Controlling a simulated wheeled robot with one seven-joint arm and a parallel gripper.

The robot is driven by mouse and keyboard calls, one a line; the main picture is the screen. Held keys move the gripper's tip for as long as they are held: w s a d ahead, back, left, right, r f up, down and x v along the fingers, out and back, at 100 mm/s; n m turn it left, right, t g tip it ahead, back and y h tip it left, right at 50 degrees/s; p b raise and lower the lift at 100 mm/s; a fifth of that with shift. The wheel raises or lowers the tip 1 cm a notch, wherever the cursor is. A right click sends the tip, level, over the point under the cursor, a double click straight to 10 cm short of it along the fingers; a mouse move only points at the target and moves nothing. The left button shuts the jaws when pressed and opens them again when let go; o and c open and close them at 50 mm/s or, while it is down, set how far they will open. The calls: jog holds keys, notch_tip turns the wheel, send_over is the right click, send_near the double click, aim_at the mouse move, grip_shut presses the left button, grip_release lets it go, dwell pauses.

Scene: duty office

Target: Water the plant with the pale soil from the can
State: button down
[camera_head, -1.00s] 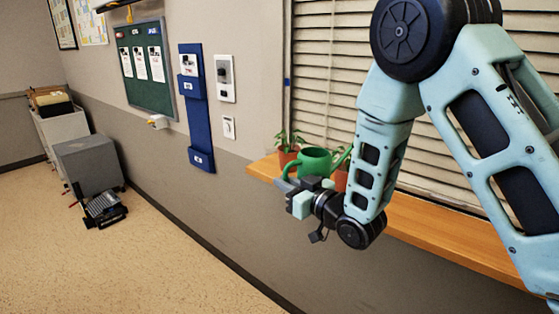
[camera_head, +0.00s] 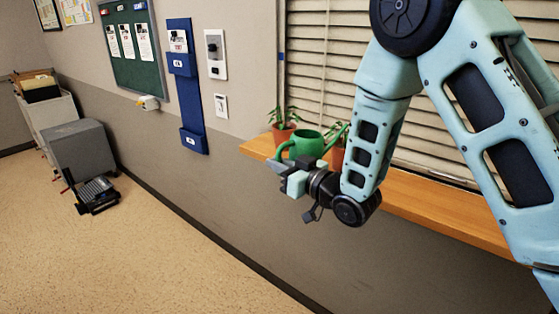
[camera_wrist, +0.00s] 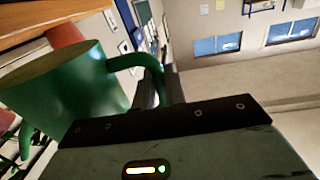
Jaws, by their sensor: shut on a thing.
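The green watering can (camera_head: 307,146) is at the window ledge, upright or nearly so, with its spout to the right. My gripper (camera_head: 283,169) is shut on the can's handle, on the near side. In the wrist view the can's body (camera_wrist: 62,88) fills the left, and its handle (camera_wrist: 143,62) runs between my fingers (camera_wrist: 160,88). A potted plant (camera_head: 283,134) stands behind the can to the left. A second pot (camera_head: 338,157) is partly hidden behind the can's spout and my arm. I cannot make out the soil in either pot.
The wooden ledge (camera_head: 430,207) runs along the wall below the blinds (camera_head: 330,70). A blue wall holder (camera_head: 187,90) and a green noticeboard (camera_head: 130,45) hang to the left. A grey cabinet (camera_head: 82,147) stands far left.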

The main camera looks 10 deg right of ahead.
aim_at(278, 155)
jog(key=shift+f+b, duration=0.35)
jog(key=shift+f, duration=0.4)
jog(key=r+m+p, duration=0.1)
jog(key=r+p, duration=0.2)
jog(key=shift+s+a+r, duration=0.1)
jog(key=shift+a+r, duration=0.1)
jog(key=shift+r+m+t+p, duration=0.4)
jog(key=shift+r+m+p, duration=0.15)
jog(key=shift+r+m, duration=0.5)
jog(key=shift+r, duration=0.2)
jog(key=shift+s+r, duration=0.1)
jog(key=shift+r, duration=0.35)
jog(key=shift+r, duration=0.1)
dwell(1.4)
jog(key=shift+d+r+m, duration=0.1)
jog(key=shift+r+m, duration=0.15)
jog(key=shift+r, duration=0.15)
dwell(3.1)
